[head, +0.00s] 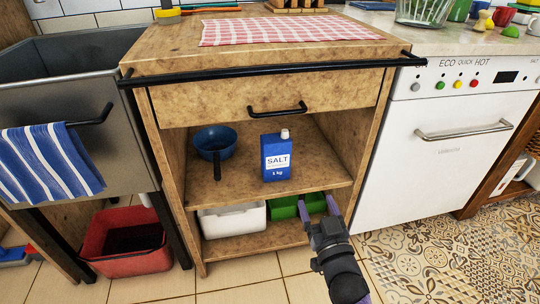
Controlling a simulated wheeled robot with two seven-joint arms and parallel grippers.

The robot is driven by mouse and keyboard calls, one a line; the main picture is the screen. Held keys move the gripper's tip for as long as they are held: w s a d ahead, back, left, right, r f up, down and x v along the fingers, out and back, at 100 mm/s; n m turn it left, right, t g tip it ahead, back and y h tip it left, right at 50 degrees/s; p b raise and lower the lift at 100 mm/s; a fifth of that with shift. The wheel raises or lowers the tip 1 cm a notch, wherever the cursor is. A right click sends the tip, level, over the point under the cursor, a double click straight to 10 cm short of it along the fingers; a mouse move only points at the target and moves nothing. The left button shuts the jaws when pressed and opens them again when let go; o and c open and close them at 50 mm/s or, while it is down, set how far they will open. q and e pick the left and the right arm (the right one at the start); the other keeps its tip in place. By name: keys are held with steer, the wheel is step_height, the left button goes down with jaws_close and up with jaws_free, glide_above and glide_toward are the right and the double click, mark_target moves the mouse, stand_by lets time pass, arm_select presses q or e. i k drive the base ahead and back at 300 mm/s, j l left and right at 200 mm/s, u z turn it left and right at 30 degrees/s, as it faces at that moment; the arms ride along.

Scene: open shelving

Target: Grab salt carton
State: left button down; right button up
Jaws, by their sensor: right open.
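The salt carton (276,159) is a blue upright box with a white label and a small pale spout on top. It stands near the front of the open middle shelf (240,188) of the wooden cabinet. My right gripper (319,207) is open and empty, with its purple-tipped fingers pointing up toward the cabinet. In the picture it is below and to the right of the carton and apart from it. My left gripper is not in view.
A blue pan (214,141) stands left of the carton. The white bin (233,220) and green bin (290,206) are on the lower shelf. A drawer handle (277,109) juts out above the shelf opening. The shelf right of the carton is clear.

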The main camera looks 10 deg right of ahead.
mark_target(276, 147)
steer(key=i, duration=0.9)
